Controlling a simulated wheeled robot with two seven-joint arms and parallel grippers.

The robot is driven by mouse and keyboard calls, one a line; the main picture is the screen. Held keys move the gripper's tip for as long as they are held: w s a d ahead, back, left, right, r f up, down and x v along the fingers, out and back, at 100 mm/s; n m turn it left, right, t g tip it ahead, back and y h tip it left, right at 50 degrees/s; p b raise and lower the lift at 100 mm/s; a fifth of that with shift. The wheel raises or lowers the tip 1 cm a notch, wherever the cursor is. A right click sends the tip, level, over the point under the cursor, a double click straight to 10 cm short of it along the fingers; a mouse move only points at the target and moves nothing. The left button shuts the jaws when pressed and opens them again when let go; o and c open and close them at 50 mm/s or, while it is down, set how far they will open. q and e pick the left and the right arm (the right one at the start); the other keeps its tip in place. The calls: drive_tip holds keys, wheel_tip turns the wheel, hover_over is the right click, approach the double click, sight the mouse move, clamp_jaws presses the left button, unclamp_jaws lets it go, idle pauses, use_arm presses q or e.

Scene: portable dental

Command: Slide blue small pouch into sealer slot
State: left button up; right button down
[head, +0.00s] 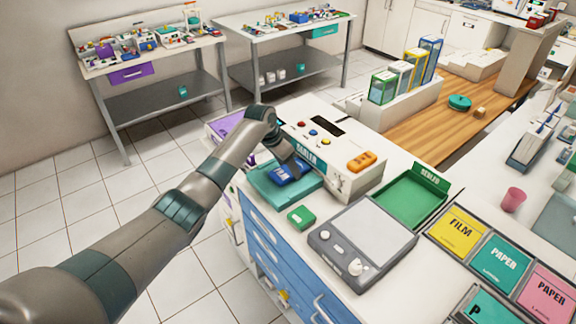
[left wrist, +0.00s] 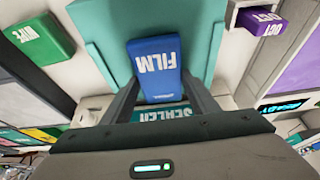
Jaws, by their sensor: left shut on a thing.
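The blue small pouch (head: 285,174), lettered FILM, is over the teal tray (head: 262,186) in front of the sealer. My left gripper (head: 296,165) comes down from above and is shut on the pouch. In the left wrist view the pouch (left wrist: 154,66) sits between the two fingers, with the teal tray (left wrist: 105,40) behind it. The white sealer (head: 345,180) has a SEALER label, coloured buttons and a dark panel on top. The label also shows in the left wrist view (left wrist: 165,114), close to the pouch's near end. The slot opening itself is hidden. My right gripper is not in view.
A small green box (head: 301,217) lies in front of the tray. A grey scale (head: 360,243) and a green SEALED tray (head: 413,197) stand to the right. A purple box (left wrist: 284,48) is beside the tray.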

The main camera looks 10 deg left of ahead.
use_arm(q)
drive_tip(key=o, duration=1.1)
drive_tip(key=shift+c, duration=0.2)
drive_tip(key=shift+o, duration=0.4)
drive_tip(key=b+v, duration=0.4)
drive_tip(key=v, duration=1.3)
drive_tip(key=shift+r, duration=0.15)
drive_tip(key=shift+s, duration=0.2)
